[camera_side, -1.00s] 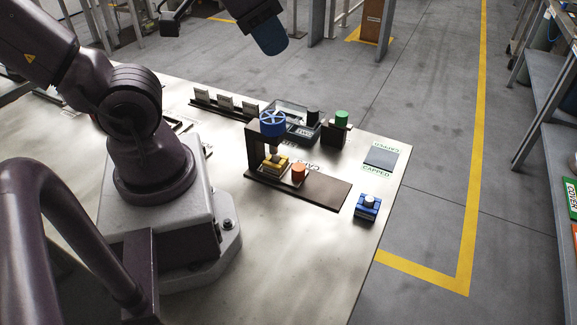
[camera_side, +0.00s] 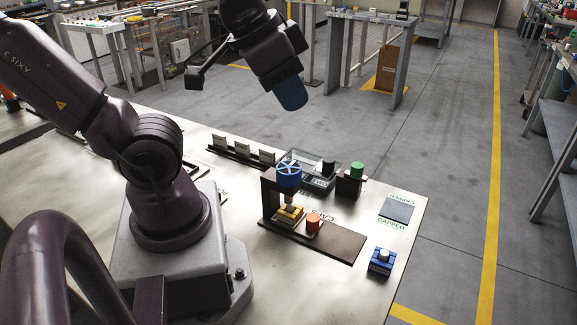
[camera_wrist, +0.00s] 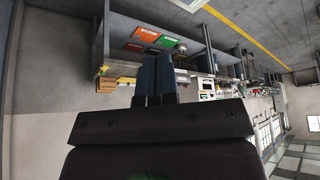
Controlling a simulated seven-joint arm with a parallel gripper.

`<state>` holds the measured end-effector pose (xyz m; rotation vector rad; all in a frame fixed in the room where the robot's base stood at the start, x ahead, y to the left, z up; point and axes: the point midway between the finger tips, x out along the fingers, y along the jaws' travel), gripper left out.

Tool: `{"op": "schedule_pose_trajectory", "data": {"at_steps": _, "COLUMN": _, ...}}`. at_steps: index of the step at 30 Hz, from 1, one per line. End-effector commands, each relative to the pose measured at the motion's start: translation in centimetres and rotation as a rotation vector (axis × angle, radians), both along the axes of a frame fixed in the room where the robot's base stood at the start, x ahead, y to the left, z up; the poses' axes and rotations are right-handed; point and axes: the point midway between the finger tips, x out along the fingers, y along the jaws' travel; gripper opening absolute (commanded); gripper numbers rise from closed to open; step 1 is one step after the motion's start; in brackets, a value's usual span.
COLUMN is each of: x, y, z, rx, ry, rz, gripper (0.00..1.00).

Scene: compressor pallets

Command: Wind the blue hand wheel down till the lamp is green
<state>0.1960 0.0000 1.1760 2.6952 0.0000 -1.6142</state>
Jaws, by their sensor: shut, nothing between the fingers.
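The blue hand wheel (camera_side: 289,173) sits on top of a dark press frame (camera_side: 270,203) in the side view. Its spindle points down at a yellow block (camera_side: 290,214); I cannot tell if they touch. An orange round piece (camera_side: 313,222) stands beside the block on the press base. A green-topped dark box (camera_side: 351,184) stands behind right. I cannot tell which of these is the lamp. My gripper (camera_side: 291,95) is shut and empty, in the air well above the wheel. Its blue fingers also show in the wrist view (camera_wrist: 156,75), pointing away from the bench.
A clear-sided tray (camera_side: 312,172) stands behind the press. Pale plates (camera_side: 242,151) stand in a rack to the left.

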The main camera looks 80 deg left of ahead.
Motion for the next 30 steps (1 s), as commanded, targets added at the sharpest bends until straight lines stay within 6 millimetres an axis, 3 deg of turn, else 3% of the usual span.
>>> {"op": "schedule_pose_trajectory", "data": {"at_steps": 1, "x": 0.0, "y": 0.0, "z": 0.0, "rx": 0.0, "ry": 0.0, "rz": -0.001, "gripper": 0.12}}
{"op": "schedule_pose_trajectory", "data": {"at_steps": 5, "x": 0.3, "y": -0.4, "z": -0.9, "rx": -0.018, "ry": 0.047, "rz": -0.026, "gripper": 0.41}}
{"op": "schedule_pose_trajectory", "data": {"at_steps": 8, "x": 1.3, "y": 0.5, "z": -2.4, "rx": -0.082, "ry": 0.139, "rz": 0.006, "gripper": 0.64}}
{"op": "schedule_pose_trajectory", "data": {"at_steps": 11, "x": 2.5, "y": 2.6, "z": -4.7, "rx": -0.199, "ry": 0.265, "rz": 0.252, "gripper": 0.84}}
{"op": "schedule_pose_trajectory", "data": {"at_steps": 18, "x": 3.4, "y": 8.6, "z": -8.6, "rx": -0.367, "ry": 0.417, "rz": 1.131, "gripper": 0.84}}
{"op": "schedule_pose_trajectory", "data": {"at_steps": 24, "x": 2.8, "y": 12.5, "z": -9.5, "rx": -0.446, "ry": 0.358, "rz": 1.774, "gripper": 0.84}}
{"op": "schedule_pose_trajectory", "data": {"at_steps": 30, "x": 2.7, "y": 13.2, "z": -9.3, "rx": -0.522, "ry": 0.287, "rz": 2.085, "gripper": 0.84}}
